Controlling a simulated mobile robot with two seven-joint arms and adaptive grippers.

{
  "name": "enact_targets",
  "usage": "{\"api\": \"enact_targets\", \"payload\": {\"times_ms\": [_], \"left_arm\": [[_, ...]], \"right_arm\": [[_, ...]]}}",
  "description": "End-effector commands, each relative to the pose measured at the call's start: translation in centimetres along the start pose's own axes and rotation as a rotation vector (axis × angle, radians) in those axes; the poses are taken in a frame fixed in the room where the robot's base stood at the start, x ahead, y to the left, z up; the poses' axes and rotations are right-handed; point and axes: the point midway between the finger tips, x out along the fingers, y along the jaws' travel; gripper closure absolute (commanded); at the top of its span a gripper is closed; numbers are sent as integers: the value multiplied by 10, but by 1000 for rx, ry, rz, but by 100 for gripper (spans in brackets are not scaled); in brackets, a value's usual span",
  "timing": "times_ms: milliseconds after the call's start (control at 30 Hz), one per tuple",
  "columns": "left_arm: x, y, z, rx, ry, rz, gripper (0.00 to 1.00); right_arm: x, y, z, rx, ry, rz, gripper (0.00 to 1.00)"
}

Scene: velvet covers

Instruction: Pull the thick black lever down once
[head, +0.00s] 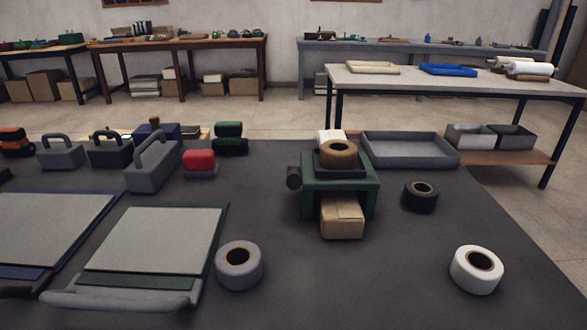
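A green machine (353,198) stands on the dark table right of centre. A short, thick black cylinder (293,177) juts from its left side; it is the only part there that looks like a thick black lever, though I cannot tell its full shape. A brown roll (339,153) sits in the black tray (322,160) on top of the machine. A cardboard box (342,218) sits at its front opening. Neither of my grippers is in view, and nothing touches the machine from my side.
Grey (239,266), white (477,270) and black (420,197) rolls lie around the machine. A grey tray (409,164) is behind it at right. Flat grey boards (155,240) and several handled blocks (153,172) fill the left side. The table in front of the machine is clear.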

Motion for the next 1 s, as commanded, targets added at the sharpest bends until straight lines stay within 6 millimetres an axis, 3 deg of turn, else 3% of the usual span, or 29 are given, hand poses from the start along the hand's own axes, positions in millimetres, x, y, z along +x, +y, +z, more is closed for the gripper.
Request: {"api": "enact_targets", "payload": {"times_ms": [33,333,1000], "left_arm": [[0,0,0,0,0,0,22],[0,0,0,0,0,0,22],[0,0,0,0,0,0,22]], "right_arm": [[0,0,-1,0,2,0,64],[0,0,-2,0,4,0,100],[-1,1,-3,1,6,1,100]]}}
